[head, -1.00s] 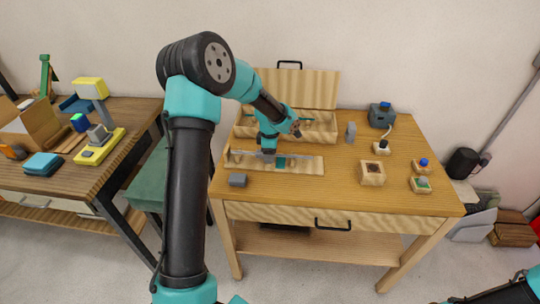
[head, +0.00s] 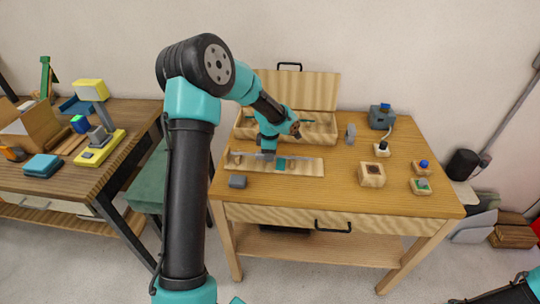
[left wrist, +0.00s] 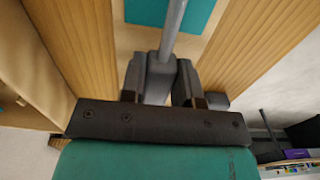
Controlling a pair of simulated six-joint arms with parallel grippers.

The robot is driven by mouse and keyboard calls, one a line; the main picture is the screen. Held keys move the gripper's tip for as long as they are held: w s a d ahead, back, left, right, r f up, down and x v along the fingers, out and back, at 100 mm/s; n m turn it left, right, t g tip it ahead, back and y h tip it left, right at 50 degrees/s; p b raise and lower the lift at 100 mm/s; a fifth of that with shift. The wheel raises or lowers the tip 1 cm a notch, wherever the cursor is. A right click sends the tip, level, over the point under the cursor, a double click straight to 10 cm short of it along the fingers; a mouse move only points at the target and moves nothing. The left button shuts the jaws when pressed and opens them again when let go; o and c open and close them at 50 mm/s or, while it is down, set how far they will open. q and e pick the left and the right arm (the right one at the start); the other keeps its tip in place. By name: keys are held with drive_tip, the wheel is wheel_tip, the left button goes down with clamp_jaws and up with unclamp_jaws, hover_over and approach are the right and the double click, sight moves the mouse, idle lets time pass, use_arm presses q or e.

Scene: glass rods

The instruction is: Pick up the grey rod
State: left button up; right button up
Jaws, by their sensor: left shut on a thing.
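The grey rod (left wrist: 174,28) shows in the left wrist view as a thin grey shaft running from between my fingers to the top edge. My left gripper (left wrist: 162,75) is shut on it. In the head view my left gripper (head: 268,155) points down over the low wooden holder (head: 308,166), at the front left of the wooden table. The rod is too small to make out clearly there. A teal patch (head: 281,163) shows on the holder beside the fingers. It also shows in the left wrist view (left wrist: 150,10), behind the rod.
An open wooden box (head: 318,128) with a raised lid stands behind the holder. A wooden cube (head: 371,174) and small button blocks (head: 421,186) stand to the right. The table front centre is clear.

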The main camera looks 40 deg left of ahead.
use_arm(q)
drive_tip(key=shift+r, duration=1.5)
drive_tip(key=shift+s+d+r, duration=0.15)
drive_tip(key=shift+s+r, duration=0.05)
drive_tip(key=shift+r, duration=0.05)
drive_tip(key=s+d+r, duration=0.1)
drive_tip(key=s+d, duration=0.8)
drive_tip(key=s, duration=0.3)
drive_tip(key=shift+s+r, duration=0.15)
drive_tip(key=shift+s, duration=0.1)
drive_tip(key=shift+d, duration=0.1)
